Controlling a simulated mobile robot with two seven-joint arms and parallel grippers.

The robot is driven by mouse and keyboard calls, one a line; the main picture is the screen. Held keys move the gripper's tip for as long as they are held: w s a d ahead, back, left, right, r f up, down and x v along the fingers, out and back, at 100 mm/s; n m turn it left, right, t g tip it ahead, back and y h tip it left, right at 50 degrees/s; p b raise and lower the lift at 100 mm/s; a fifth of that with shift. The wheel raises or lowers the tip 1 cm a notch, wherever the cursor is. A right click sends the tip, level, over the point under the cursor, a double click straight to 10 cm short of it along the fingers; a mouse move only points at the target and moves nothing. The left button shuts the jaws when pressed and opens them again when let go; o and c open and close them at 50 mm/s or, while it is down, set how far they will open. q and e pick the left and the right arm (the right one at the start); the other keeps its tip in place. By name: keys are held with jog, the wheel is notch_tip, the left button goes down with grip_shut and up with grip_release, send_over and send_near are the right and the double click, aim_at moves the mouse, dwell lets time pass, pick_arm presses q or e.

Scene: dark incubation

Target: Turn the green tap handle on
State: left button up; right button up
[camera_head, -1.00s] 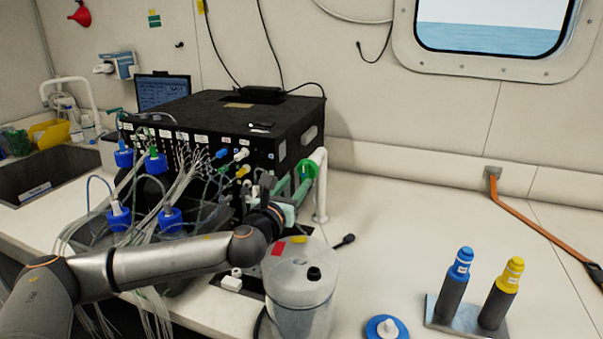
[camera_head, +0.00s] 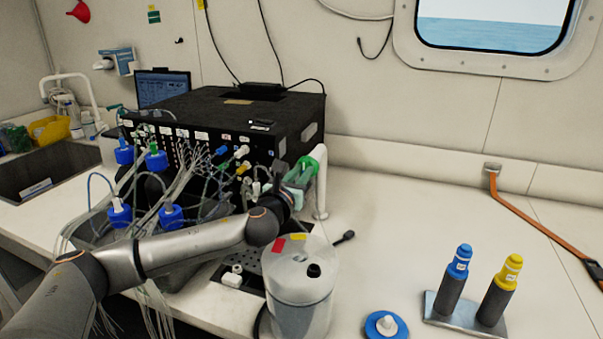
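The green tap handle (camera_head: 308,168) sits at the top of a white standing pipe (camera_head: 321,190), just right of the black box. My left gripper (camera_head: 297,178) is at the handle, its fingers overlapping the green part. It covers part of the handle. I cannot tell whether the fingers are closed on it or only beside it. My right gripper does not show.
The black box (camera_head: 225,115) with many thin tubes stands behind my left arm. Blue-capped bottles (camera_head: 121,215) stand left. A translucent canister (camera_head: 300,295) stands below the gripper. Blue and yellow bottles (camera_head: 459,262) stand on a metal plate at right. The counter's right side is mostly clear.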

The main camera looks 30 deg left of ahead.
pick_arm(q)
grip_shut()
dwell(0.4)
jog(key=n, duration=0.4)
jog(key=shift+a+n, duration=0.1)
jog(key=shift+n, duration=0.3)
jog(key=shift+s+a+f+n, duration=0.1)
jog(key=shift+n, duration=2.1)
jog(key=shift+a+f+n, duration=0.1)
jog(key=shift+n, duration=2.1)
